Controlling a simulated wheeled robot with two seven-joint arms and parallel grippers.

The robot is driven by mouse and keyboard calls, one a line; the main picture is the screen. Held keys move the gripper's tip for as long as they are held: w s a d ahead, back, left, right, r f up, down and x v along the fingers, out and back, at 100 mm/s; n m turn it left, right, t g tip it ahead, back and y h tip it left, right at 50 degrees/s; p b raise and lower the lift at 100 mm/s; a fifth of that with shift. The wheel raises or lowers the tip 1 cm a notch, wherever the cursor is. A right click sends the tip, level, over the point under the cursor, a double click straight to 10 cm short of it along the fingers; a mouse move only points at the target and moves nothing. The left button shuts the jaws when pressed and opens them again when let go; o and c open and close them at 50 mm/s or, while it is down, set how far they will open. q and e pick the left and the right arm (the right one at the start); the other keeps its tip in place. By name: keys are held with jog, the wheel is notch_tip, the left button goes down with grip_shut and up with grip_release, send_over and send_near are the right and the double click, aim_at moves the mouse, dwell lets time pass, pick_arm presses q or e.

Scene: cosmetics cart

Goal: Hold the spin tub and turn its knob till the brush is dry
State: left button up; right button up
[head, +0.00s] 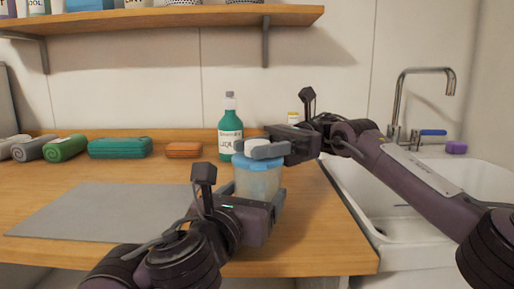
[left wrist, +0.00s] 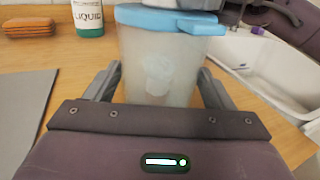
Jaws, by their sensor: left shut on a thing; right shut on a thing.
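The spin tub (head: 257,184) is a cloudy, see-through tub with a blue lid (head: 243,161), standing upright on the wooden counter. My left gripper (left wrist: 158,85) is shut around the tub's body, one finger on each side. In the head view my left gripper (head: 262,200) is low on the tub. My right gripper (head: 263,150) is above the lid, shut on the white knob (head: 257,143). A pale, blurred shape (left wrist: 158,72) shows through the tub wall in the left wrist view; I cannot tell whether it is the brush.
A green liquid bottle (head: 231,130) stands behind the tub. A grey mat (head: 105,212) lies on the left. The sink (head: 400,195) is on the right.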

jog(key=shift+n+g+h, duration=0.6)
jog(key=shift+n+g, duration=0.1)
jog(key=o, duration=1)
jog(key=shift+h, duration=0.3)
